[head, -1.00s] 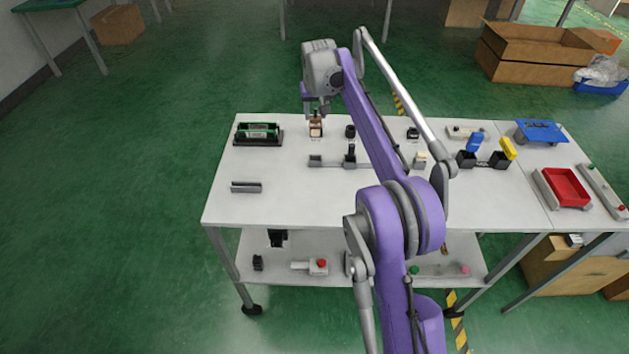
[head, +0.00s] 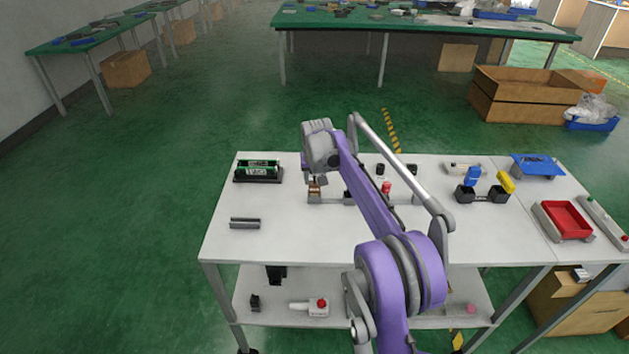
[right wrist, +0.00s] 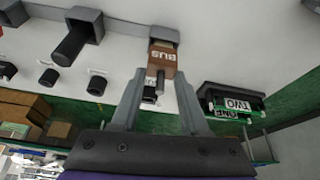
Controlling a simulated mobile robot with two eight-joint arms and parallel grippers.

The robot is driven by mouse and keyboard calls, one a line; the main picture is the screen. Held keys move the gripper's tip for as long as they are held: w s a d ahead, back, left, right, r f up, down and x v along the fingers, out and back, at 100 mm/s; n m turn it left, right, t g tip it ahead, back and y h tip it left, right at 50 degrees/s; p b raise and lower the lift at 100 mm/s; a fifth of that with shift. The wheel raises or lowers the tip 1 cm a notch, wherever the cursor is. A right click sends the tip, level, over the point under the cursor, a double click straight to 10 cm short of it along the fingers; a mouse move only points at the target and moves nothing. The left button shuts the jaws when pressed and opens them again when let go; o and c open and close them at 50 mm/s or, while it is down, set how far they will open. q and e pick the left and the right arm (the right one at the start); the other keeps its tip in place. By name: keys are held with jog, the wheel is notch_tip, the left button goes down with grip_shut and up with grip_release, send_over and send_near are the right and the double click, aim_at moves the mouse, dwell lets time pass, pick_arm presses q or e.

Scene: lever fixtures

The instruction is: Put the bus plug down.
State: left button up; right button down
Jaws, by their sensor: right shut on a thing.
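The bus plug (right wrist: 163,60) is a brown block with a white BUS label, seen upside down in the right wrist view. In the head view the plug (head: 315,191) is a small brown block at the left end of the grey fixture (head: 328,200). My right gripper (right wrist: 160,80) is shut on the plug, with one finger on each side of its thin grey stem. In the head view my right gripper (head: 317,180) is just above the plug. The plug is at an open grey holder (right wrist: 150,33); I cannot tell whether it is seated. My left gripper is not in view.
A black holder with green parts (head: 258,171) stands at the table's back left. A grey channel piece (head: 245,223) lies at front left. A blue and yellow lever fixture (head: 482,194) and a red tray (head: 565,220) are at right. The front left table top (head: 285,240) is clear.

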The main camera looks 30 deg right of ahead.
jog(key=shift+f, duration=0.3)
jog(key=shift+c, duration=2)
grip_release()
jog(key=p+v, duration=0.1)
jog(key=v, duration=1.1)
jog(key=shift+r, duration=0.2)
